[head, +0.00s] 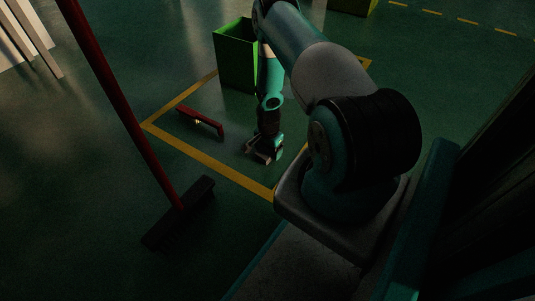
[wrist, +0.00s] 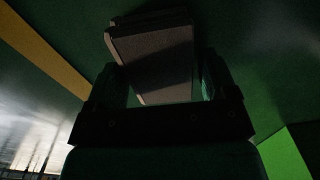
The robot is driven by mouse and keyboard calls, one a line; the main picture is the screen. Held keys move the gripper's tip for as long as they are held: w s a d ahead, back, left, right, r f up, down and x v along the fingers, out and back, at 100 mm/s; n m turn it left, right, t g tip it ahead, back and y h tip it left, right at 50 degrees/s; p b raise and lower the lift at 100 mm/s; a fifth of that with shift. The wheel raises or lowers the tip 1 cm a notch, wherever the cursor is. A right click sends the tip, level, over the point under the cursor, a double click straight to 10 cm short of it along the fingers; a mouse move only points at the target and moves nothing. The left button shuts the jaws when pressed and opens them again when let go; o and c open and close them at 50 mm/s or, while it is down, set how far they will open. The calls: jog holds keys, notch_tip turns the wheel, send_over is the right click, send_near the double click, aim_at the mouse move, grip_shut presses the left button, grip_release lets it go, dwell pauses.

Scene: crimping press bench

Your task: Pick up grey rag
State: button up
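The grey rag (wrist: 155,62) looks like a folded, flat block in the wrist view, lying just ahead of and between my fingers, partly in shadow. My gripper (wrist: 165,88) has its fingers wide apart, one at each side of the rag's near end. A narrow gap shows between the rag and the right finger; contact on the left side is hard to tell. In the head view my gripper (head: 262,155) points down close to the floor, inside the yellow-taped area. A small greyish patch, probably the rag (head: 257,153), shows at the fingertips, mostly hidden.
A green open bin (head: 236,58) stands behind my gripper. A red-handled tool (head: 201,121) lies on the floor to the left. A red-handled broom (head: 178,218) leans across the left foreground. Yellow tape (head: 215,166) marks the floor.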

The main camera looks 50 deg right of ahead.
jog(key=c, duration=0.7)
jog(key=shift+o, duration=0.2)
notch_tip(320, 180, up, 20)
jog(key=p, duration=1.1)
jog(key=shift+o, duration=0.3)
